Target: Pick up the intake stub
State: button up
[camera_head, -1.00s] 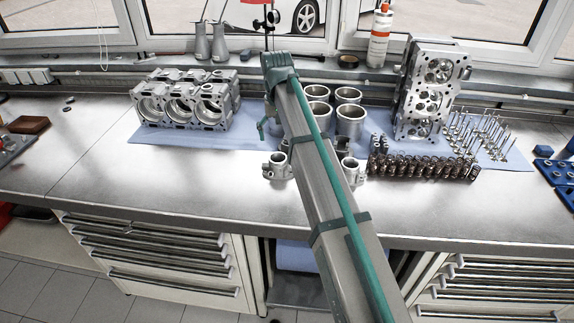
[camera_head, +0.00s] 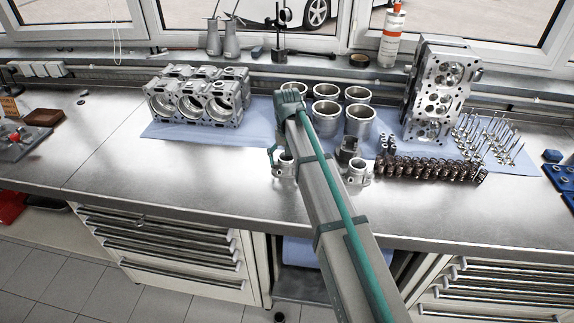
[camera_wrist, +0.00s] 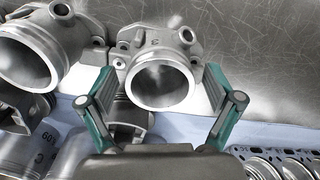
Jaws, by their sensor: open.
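An intake stub (camera_wrist: 155,50), a grey cast metal piece with a round bore and a small boss, lies between the open fingers of my gripper (camera_wrist: 160,85) in the wrist view. The fingers stand to either side of its bore, and I cannot tell whether either touches it. In the head view this stub (camera_head: 283,168) is near the middle of the bench, partly hidden by my arm. A similar cast piece (camera_wrist: 45,45) sits at the upper left of the wrist view; it shows right of my arm in the head view (camera_head: 357,174).
Cylinder liners (camera_head: 359,122) stand on the blue cloth (camera_head: 262,122) behind the stub. An engine block (camera_head: 198,102) is at left. A cylinder head (camera_head: 440,95), springs (camera_head: 430,168) and valves (camera_head: 490,138) are at right. The bench front left (camera_head: 180,180) is clear.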

jog(key=shift+f, duration=0.15)
jog(key=shift+c, duration=0.2)
jog(key=c, duration=1.3)
jog(key=shift+c, duration=0.8)
